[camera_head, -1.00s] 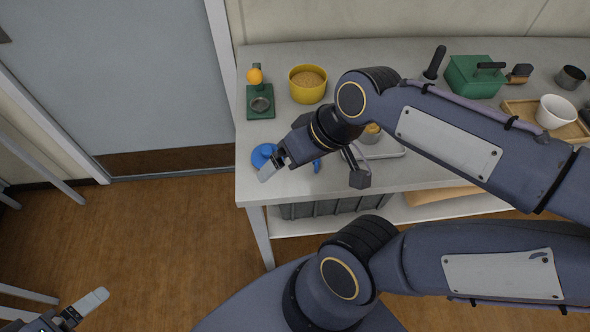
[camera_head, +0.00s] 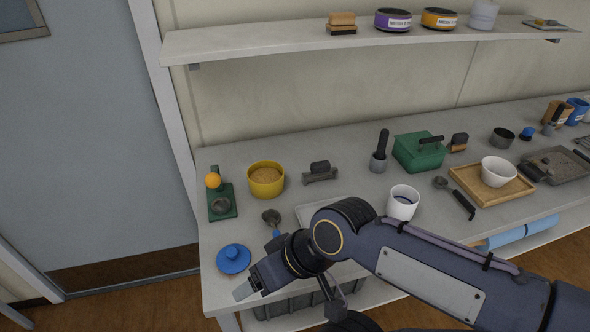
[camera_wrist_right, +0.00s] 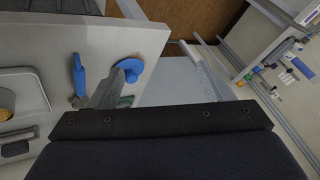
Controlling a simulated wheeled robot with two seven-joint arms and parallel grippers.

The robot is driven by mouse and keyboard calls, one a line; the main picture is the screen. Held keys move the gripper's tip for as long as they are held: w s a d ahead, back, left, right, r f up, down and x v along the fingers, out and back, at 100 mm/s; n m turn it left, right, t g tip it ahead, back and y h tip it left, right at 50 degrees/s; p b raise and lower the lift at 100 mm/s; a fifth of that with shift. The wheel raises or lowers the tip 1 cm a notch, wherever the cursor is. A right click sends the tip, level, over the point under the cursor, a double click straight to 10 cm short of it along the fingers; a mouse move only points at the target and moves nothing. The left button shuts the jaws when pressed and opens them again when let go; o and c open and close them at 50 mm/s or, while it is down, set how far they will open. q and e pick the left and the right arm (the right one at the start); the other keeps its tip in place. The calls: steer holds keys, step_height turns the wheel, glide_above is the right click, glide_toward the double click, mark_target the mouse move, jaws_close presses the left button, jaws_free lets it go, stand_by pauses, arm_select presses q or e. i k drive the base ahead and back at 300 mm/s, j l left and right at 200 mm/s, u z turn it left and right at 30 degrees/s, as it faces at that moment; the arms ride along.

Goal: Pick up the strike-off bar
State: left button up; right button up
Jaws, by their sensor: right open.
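The likely strike-off bar, a short grey bar with a dark grip (camera_head: 320,173), lies on the bench right of the yellow bowl in the head view. What looks like the same bar is at the lower left edge of the right wrist view (camera_wrist_right: 16,148). My right gripper (camera_head: 247,288) is open and empty near the bench's front left corner, by the blue knobbed disc (camera_head: 233,258). It is well to the front left of the bar. In the wrist view, its fingers (camera_wrist_right: 117,88) show beside the disc. My left gripper is out of view.
My right arm partly covers a tray (camera_head: 308,213). A white cup (camera_head: 403,203) stands right of it. A shelf (camera_head: 330,45) overhangs the back.

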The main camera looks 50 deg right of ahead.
mark_target(323, 167)
steer(key=z, duration=1.8)
steer(key=i+l+u, duration=0.1)
steer(key=l+u, duration=0.2)
steer(key=l, duration=0.35)
steer(key=l+u, duration=0.25)
steer(key=l, duration=0.35)
steer(key=i+j+u, duration=0.15)
steer(key=u, duration=0.25)
steer(key=i+u, duration=0.2)
steer(key=u, duration=0.2)
steer(key=i+u, duration=0.15)
steer(key=u, duration=0.25)
